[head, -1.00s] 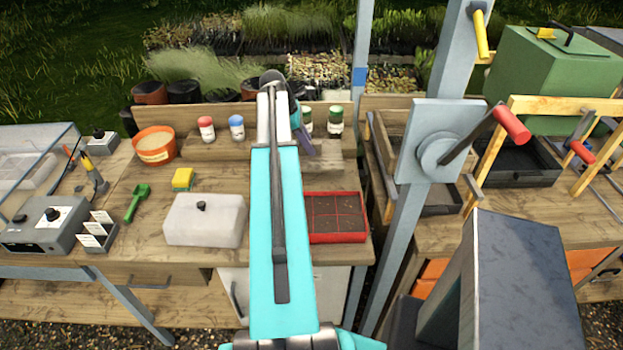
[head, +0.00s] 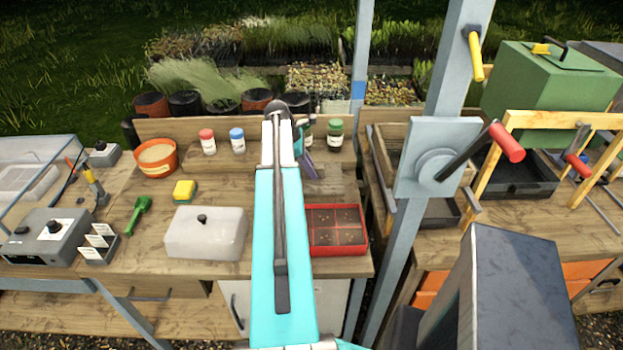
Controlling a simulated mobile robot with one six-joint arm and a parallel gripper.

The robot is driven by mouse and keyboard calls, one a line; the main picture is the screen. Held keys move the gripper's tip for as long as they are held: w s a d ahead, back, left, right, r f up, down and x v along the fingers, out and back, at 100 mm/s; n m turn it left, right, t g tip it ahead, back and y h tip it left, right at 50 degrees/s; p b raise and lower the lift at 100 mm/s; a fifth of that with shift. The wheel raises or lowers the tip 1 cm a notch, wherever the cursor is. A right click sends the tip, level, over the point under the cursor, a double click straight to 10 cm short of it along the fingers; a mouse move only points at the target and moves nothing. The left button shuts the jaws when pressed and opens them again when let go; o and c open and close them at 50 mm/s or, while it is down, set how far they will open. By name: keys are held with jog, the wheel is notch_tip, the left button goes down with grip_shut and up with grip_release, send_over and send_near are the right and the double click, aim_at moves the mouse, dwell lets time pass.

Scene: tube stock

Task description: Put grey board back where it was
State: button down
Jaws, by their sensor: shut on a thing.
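My arm reaches forward over the bench and hides most of my gripper (head: 301,146). A small teal part of it shows beside the arm's far end. Just below this part is a thin, tilted grey-purple piece (head: 308,165), which looks like the grey board, held in my gripper. Its upper end and left side are hidden. It is in front of the jars at the back of the bench; whether it touches the bench top, I cannot tell.
A red seed tray (head: 363,247) and a white lidded box (head: 206,235) flank my arm. Red-capped (head: 207,141), blue-capped (head: 237,141) and green-capped (head: 336,134) jars stand at the back. A grey post (head: 392,260) with a crank rises to the right.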

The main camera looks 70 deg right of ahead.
jog(key=shift+f, duration=0.7)
jog(key=shift+f+p, duration=0.8)
jog(key=shift+f, duration=1.05)
jog(key=c, duration=1.6)
grip_release()
jog(key=shift+r, duration=0.1)
jog(key=shift+b+v, duration=2.15)
jog(key=shift+v, duration=3.75)
